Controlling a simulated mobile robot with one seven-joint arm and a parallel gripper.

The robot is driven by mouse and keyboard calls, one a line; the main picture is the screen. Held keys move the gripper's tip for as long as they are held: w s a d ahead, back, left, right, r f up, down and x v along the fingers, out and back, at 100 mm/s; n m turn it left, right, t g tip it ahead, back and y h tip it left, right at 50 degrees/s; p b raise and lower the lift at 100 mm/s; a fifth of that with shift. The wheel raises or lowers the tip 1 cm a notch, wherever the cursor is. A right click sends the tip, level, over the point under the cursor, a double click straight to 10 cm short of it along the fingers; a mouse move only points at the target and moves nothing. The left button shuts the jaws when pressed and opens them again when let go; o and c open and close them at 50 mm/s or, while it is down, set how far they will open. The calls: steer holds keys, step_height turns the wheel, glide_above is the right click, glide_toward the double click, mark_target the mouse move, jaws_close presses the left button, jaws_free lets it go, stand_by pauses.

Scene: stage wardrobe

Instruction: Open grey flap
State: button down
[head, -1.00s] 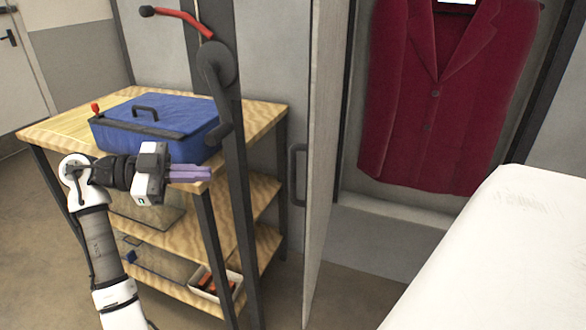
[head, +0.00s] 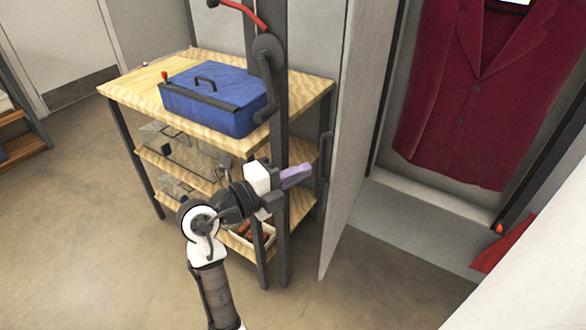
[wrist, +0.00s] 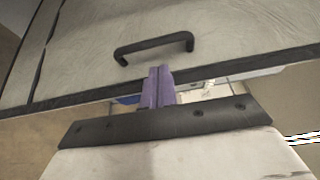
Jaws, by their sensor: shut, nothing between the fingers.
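The grey flap (head: 354,140) is a tall grey panel beside the compartment with the red jacket. It stands swung out, seen nearly edge-on in the head view. Its dark bar handle (head: 325,157) is on its left face. In the wrist view the grey panel (wrist: 215,25) fills the top, with the handle (wrist: 153,47) above my fingers. My gripper (head: 298,175) has purple fingers, pressed together and empty. It points toward the handle, close to it and apparently apart. The wrist view shows the closed fingertips (wrist: 159,70) just below the handle.
A wooden shelf unit (head: 128,88) with a blue case (head: 212,98) stands left of the flap. A dark post with a crank (head: 268,75) rises beside my gripper. A red jacket (head: 470,90) hangs in the compartment. A white surface (head: 535,290) fills the lower right. Floor at left is clear.

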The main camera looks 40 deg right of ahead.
mark_target(320, 162)
steer(key=d+p, duration=0.2)
steer(key=d, duration=0.4)
steer(key=shift+w+a+f+b, duration=0.15)
steer(key=shift+w+b, duration=0.1)
steer(key=shift+b, duration=0.2)
steer(key=w+a+m+g+b, duration=0.2)
steer(key=w+a+g+b, duration=0.1)
steer(key=w+b, duration=0.8)
steer(key=w+a, duration=0.1)
steer(key=w, duration=0.1)
steer(key=shift+w+a+g, duration=0.2)
steer(key=shift+w+g, duration=0.2)
